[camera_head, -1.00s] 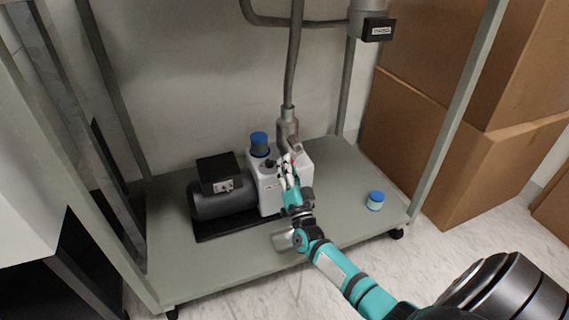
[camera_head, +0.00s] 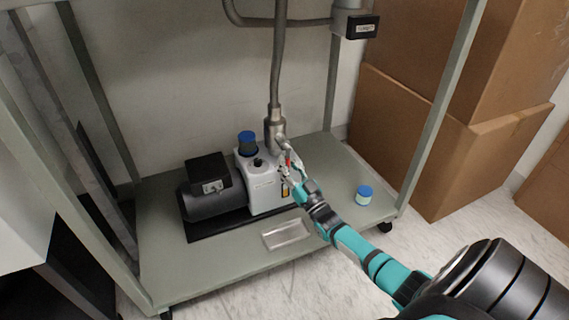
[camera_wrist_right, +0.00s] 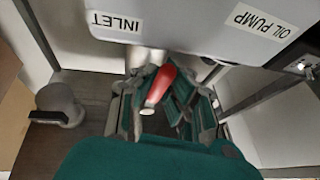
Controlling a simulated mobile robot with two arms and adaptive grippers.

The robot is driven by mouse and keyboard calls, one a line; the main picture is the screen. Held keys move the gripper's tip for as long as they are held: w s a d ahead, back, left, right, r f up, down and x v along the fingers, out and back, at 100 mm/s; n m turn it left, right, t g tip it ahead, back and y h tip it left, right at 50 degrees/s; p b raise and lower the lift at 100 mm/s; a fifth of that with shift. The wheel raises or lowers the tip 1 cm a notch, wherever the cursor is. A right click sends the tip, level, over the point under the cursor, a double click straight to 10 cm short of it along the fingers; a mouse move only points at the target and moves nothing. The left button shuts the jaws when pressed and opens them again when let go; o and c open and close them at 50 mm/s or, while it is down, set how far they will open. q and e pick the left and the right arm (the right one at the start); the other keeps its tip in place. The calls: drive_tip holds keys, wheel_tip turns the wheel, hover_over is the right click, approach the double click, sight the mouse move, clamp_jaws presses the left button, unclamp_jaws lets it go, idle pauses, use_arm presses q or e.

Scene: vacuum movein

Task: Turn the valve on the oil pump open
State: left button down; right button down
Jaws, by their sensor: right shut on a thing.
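The oil pump (camera_head: 266,190) is white with a dark motor on its left and stands on the cart shelf. A grey metal pipe fitting (camera_head: 275,133) rises from its top. My right gripper (camera_head: 288,168) is at the pump's right front side. In the right wrist view its fingers (camera_wrist_right: 168,96) are shut around the red handle, beside the "INLET" label. The fingers partly hide the valve body. My left gripper is not in view.
A blue-capped container (camera_head: 364,195) stands on the shelf's right side. A clear tray (camera_head: 287,233) lies in front of the pump. The cart's post (camera_head: 436,110) stands right of my arm, with cardboard boxes (camera_head: 410,140) beyond. The shelf's front left is bare.

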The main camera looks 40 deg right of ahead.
drive_tip(key=shift+s+d+f, duration=0.15)
drive_tip(key=shift+d+f, duration=0.05)
drive_tip(key=shift+d, duration=0.1)
drive_tip(key=c, duration=1.3)
unclamp_jaws()
drive_tip(key=shift+s+d, duration=0.1)
drive_tip(key=shift+r, duration=0.1)
drive_tip(key=shift+s+a, duration=0.1)
drive_tip(key=shift+a, duration=0.1)
drive_tip(key=v, duration=1.1)
drive_tip(key=shift+s+d, duration=0.1)
drive_tip(key=shift+s, duration=0.2)
